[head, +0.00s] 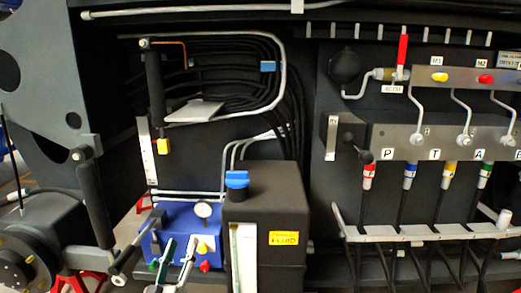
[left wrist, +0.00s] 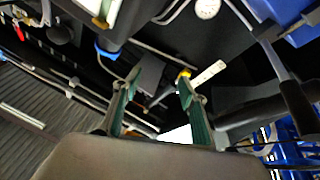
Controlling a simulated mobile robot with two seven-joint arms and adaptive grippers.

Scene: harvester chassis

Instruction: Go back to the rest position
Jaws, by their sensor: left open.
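My left gripper (head: 177,252) is at the bottom of the head view, in front of the blue box (head: 157,237) with a round gauge (head: 203,210). Its green-lined fingers are apart, and nothing shows held between them. In the left wrist view the gripper (left wrist: 160,88) points toward the dark chassis, its two fingers spread with a gap between. I cannot tell how far the fingertips are from the blue box. My right gripper is in neither view.
A black fluid tank (head: 265,240) with a blue cap (head: 237,179) stands just right of the gripper. A black lever (head: 95,205) is to the left. A valve panel (head: 440,135) with hoses fills the right side. A yellow knob (head: 163,146) sits above.

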